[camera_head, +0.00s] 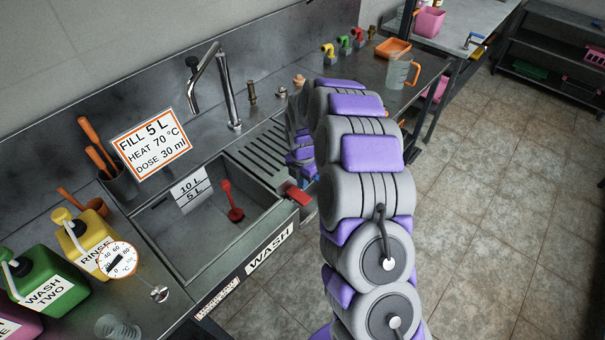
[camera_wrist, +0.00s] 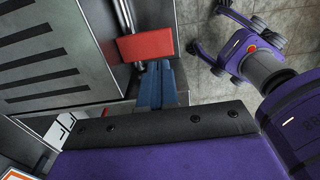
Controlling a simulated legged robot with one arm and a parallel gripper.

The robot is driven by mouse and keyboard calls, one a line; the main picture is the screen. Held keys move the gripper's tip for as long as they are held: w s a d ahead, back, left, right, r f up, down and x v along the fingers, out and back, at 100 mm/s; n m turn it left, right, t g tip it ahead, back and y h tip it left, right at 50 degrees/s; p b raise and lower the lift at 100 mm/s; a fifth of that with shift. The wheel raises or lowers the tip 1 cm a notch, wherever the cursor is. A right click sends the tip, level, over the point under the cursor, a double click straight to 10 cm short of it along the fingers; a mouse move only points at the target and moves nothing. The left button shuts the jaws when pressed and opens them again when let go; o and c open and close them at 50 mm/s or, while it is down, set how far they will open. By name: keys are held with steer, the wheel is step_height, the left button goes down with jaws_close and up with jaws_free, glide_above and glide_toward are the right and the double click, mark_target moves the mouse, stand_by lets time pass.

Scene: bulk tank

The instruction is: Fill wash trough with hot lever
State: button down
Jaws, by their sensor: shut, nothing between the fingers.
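The wash trough (camera_head: 205,270) is a steel sink with a WASH label on its front; I see no water in it. A level plate marked 10 L and 5 L (camera_head: 190,186) is on its back wall. A red lever (camera_head: 298,196) sticks out at the trough's front right; its red pad also shows in the wrist view (camera_wrist: 145,45). My gripper's blue fingers (camera_wrist: 160,80) are shut and empty, close beside the red pad; I cannot tell if they touch. In the head view my arm mostly hides the gripper. A tall spout (camera_head: 228,95) stands behind the trough.
A red plunger-like piece (camera_head: 233,203) stands in the trough. A sign (camera_head: 152,139) reads FILL 5 L, HEAT 70 °C, DOSE 30 ml. A dial thermometer (camera_head: 118,259) and yellow (camera_head: 88,237) and green (camera_head: 48,284) bottles stand left. A clear jug (camera_head: 401,73) stands back right. The floor at right is clear.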

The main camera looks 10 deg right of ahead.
mark_target(306, 202)
step_height(306, 202, down, 7)
steer(key=shift+r+b, duration=0.15)
steer(key=shift+b, duration=0.65)
steer(key=shift+s+d+t, duration=0.1)
steer(key=shift+d+t, duration=0.05)
steer(key=shift+t, duration=0.15)
steer(key=shift+s+f+y+p, duration=0.25)
steer(key=shift+f+y+p, duration=0.15)
steer(key=shift+f+p, duration=0.1)
steer(key=shift+s+d+f+t+y+b, duration=0.15)
steer(key=shift+f+t+y+b, duration=0.1)
steer(key=shift+f+t, duration=0.2)
steer(key=shift+s+d+f+t+y+b, duration=0.15)
steer(key=shift+f+t+b, duration=0.15)
steer(key=shift+f, duration=0.2)
steer(key=shift+s+f, duration=0.15)
steer(key=shift+f, duration=0.05)
steer(key=shift+r, duration=0.1)
stand_by(4.8)
